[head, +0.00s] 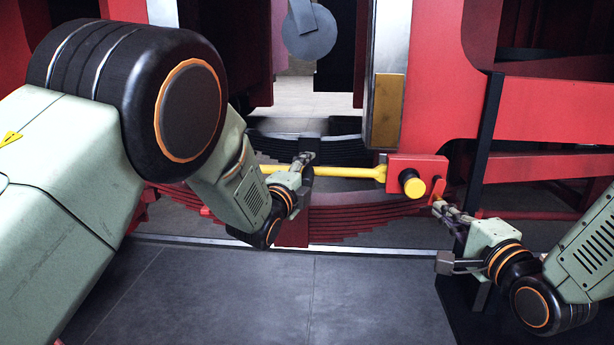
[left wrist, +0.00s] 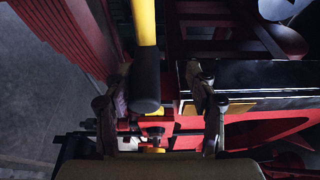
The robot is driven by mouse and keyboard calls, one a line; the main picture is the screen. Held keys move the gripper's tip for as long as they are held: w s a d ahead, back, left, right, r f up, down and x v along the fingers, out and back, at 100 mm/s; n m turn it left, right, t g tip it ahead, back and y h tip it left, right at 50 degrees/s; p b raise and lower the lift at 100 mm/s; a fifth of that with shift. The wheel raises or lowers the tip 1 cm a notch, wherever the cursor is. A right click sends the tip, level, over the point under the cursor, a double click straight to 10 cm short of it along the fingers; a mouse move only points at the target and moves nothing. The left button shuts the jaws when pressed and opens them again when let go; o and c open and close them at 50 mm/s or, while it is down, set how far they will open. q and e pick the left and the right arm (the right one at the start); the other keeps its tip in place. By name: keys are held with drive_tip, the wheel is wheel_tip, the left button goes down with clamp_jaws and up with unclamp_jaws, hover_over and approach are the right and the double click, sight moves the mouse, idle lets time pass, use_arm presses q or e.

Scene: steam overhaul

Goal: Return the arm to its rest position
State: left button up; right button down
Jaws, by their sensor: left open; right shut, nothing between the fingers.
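My left gripper (head: 304,160) is open at the yellow bar (head: 345,171) in the head view. In the left wrist view its two fingers (left wrist: 162,85) stand apart, with the yellow bar (left wrist: 144,22) and its dark end (left wrist: 146,88) showing between them, nearer the left finger. I cannot tell whether a finger touches the bar. My right gripper (head: 440,207) is shut and empty, just below a small red piece beside the red block (head: 402,163). Contact there is unclear.
The yellow bar runs to the red block, which carries a black cylinder with a yellow cap (head: 414,186). Red leaf springs (head: 350,220) lie below the bar. A dark post (head: 489,130) stands beside my right gripper. The grey floor (head: 230,295) in front is clear.

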use_arm(q)
drive_tip(key=shift+s+f, duration=0.1)
drive_tip(key=shift+s, duration=0.1)
drive_tip(key=shift+v, duration=0.85)
drive_tip(key=v, duration=0.7)
drive_tip(key=shift+d+f, duration=0.1)
drive_tip(key=shift+d, duration=0.05)
